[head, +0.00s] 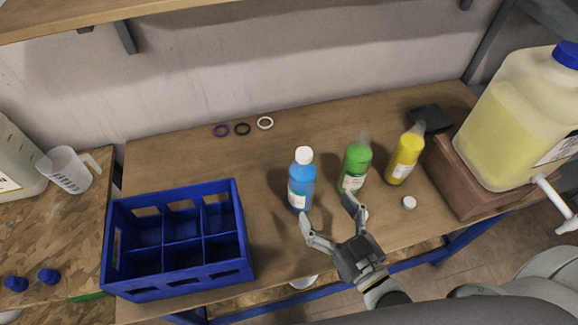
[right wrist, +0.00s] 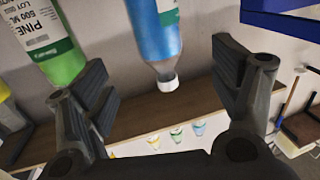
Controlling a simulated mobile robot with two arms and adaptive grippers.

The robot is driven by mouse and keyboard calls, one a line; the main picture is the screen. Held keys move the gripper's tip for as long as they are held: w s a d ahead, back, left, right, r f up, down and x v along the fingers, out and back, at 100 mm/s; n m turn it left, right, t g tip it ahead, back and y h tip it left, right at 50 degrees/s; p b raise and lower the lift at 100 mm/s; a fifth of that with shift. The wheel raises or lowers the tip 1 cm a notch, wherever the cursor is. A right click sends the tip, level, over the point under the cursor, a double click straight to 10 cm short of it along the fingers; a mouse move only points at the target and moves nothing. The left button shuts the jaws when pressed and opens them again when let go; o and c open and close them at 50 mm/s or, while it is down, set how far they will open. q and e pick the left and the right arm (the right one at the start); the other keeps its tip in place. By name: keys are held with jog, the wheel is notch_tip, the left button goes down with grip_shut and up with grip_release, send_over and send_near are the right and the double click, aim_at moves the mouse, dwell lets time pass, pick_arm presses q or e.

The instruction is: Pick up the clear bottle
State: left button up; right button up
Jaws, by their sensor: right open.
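Three bottles stand upright on the wooden bench: a blue bottle (head: 301,182) with a white cap, a green bottle (head: 354,168) and a yellow bottle (head: 405,157). None looks plainly clear; the blue one looks somewhat see-through. My right gripper (head: 326,207) is open and empty, in front of the blue and green bottles. In the right wrist view, the blue bottle (right wrist: 157,32) shows beyond the gap between the open fingers (right wrist: 160,75), apart from them. The green bottle (right wrist: 45,42) is beyond the left finger there. My left gripper is not in view.
A blue divided crate (head: 243,270) stands at left on the bench (head: 190,165). Several rings (head: 242,129) lie at the back. A white cap (head: 409,203) lies right of my gripper. A large yellow-liquid jug (head: 515,115) stands at right. A shelf (head: 90,14) overhangs the back.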

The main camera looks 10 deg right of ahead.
aim_at(310, 185)
jog(key=shift+w+a+r, duration=0.1)
jog(key=shift+w+r, duration=0.05)
jog(key=shift+w, duration=0.25)
jog(key=shift+w+a+r, duration=0.1)
jog(key=shift+w+r, duration=0.05)
jog(key=shift+w, duration=0.25)
jog(key=p+x, duration=0.1)
jog(key=x, duration=0.2)
jog(key=shift+w+r, duration=0.1)
jog(key=shift+w, duration=0.15)
jog(key=shift+w+a, duration=0.15)
jog(key=shift+w, duration=0.1)
jog(key=p+x, duration=0.1)
jog(key=x, duration=0.1)
jog(key=p+x, duration=0.1)
jog(key=x, duration=0.1)
jog(key=shift+w+f, duration=0.2)
jog(key=shift+w, duration=0.15)
jog(key=shift+w+f, duration=0.1)
jog(key=shift+w, duration=0.25)
jog(key=shift+s, duration=0.1)
jog(key=c, duration=0.5)
grip_shut()
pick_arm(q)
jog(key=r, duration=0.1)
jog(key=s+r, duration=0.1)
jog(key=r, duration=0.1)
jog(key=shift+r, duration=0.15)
